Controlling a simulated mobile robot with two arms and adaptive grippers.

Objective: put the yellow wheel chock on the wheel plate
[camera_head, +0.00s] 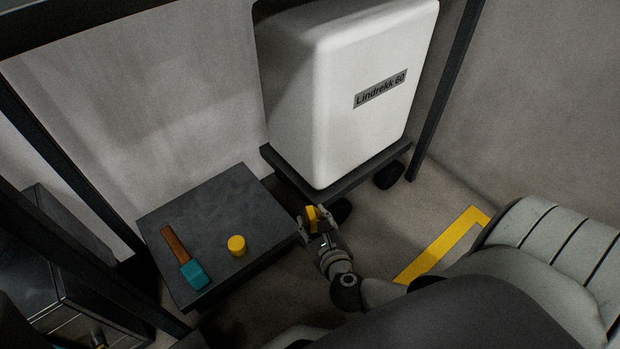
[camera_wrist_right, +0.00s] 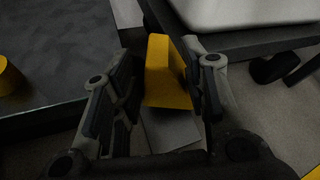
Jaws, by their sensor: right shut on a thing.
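The yellow wheel chock (camera_head: 312,217) is held in my right gripper (camera_head: 313,222), just in front of the white hopper's wheeled base. In the right wrist view the chock (camera_wrist_right: 168,72) sits between the two fingers of my right gripper (camera_wrist_right: 158,88), which is shut on it. A flat, light grey plate (camera_wrist_right: 172,132) shows below the chock in that view; it looks like the wheel plate, partly hidden by the chock and gripper. I cannot tell whether the chock touches it. My left gripper is not in view.
The white hopper (camera_head: 350,90) stands on a dark base with black wheels (camera_head: 389,175). A low dark platform (camera_head: 215,205) at left bears a teal-headed mallet (camera_head: 194,274) and a yellow cylinder (camera_head: 237,246). A yellow floor stripe (camera_head: 440,246) lies at right, with bare floor around it.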

